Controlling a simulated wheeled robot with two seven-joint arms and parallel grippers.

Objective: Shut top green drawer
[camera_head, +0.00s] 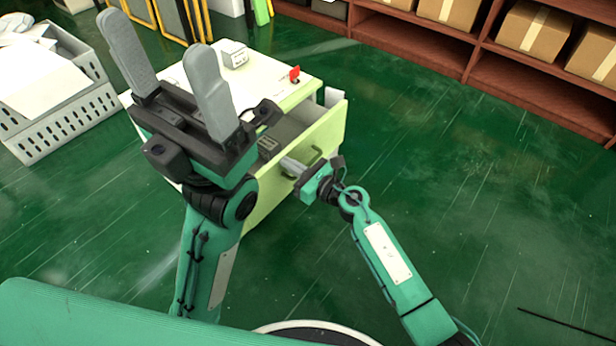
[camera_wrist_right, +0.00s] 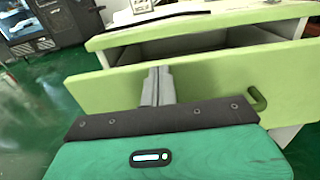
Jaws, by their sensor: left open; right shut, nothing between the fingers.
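The top green drawer (camera_head: 329,126) is pulled out from the white cabinet (camera_head: 270,75), and dark contents show inside it in the head view. Its light green front (camera_wrist_right: 215,78) fills the middle of the right wrist view, with a gap behind it below the cabinet top. A dark green handle (camera_wrist_right: 257,98) is on the front, right of the fingers. My right gripper (camera_head: 290,166) is shut and empty, its fingertips (camera_wrist_right: 158,72) at the drawer front; I cannot tell whether they touch it. My left gripper (camera_head: 165,65) is open and empty, raised near the camera, hiding part of the cabinet.
A small white box (camera_head: 234,55) and a red item (camera_head: 294,74) are on the cabinet top. White perforated crates (camera_head: 62,125) stand at the left. A brown shelf (camera_head: 520,75) with cardboard boxes (camera_head: 534,36) is at the back right.

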